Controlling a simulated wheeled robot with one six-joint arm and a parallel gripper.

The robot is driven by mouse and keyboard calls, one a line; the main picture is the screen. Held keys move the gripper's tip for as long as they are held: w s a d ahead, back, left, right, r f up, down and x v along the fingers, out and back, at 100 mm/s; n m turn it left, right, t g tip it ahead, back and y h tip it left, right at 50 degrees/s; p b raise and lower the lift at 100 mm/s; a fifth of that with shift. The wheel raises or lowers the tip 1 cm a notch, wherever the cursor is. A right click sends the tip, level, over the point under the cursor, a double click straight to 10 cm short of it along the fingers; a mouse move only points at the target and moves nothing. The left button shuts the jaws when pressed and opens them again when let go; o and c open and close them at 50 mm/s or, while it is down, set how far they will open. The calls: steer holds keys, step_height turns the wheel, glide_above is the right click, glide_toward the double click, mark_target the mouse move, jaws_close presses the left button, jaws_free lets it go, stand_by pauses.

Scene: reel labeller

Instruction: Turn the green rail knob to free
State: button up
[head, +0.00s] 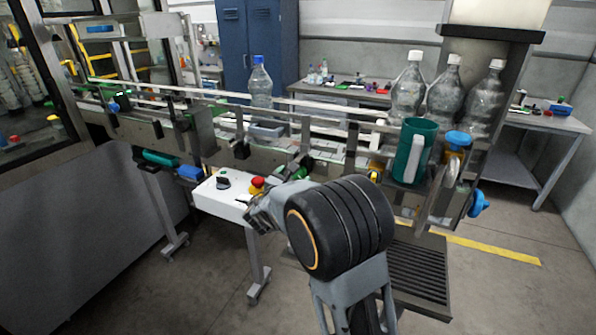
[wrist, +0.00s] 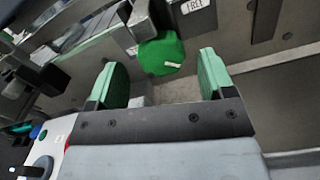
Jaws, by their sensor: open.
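The green rail knob (wrist: 162,54) shows in the wrist view, mounted under a dark bracket on the conveyor side. A light mark lies across its face. A label reading "FREE" (wrist: 195,5) is on the metal just up and right of it. My gripper (wrist: 163,82) is open, with one green-padded finger on each side, below the knob in the picture. The knob sits ahead of the gap between the fingers, and nothing is held.
A white control box (head: 218,195) with a black selector and a red button (head: 257,184) stands left of my gripper. A clear bottle with a blue cap (head: 261,82) stands on the conveyor. A green jug (head: 413,152) and several large bottles are at right.

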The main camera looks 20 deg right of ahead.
mark_target(297, 174)
steer(key=shift+x, duration=1.7)
steer(key=c, duration=0.9)
steer(key=n+p, duration=0.1)
steer(key=n, duration=0.1)
steer(key=shift+r+n, duration=0.1)
steer(key=shift+n, duration=0.3)
steer(key=shift+n+p, duration=0.45)
steer(key=shift+n, duration=0.45)
steer(key=o, duration=0.9)
steer(key=b+v, duration=0.2)
steer(key=v, duration=1.2)
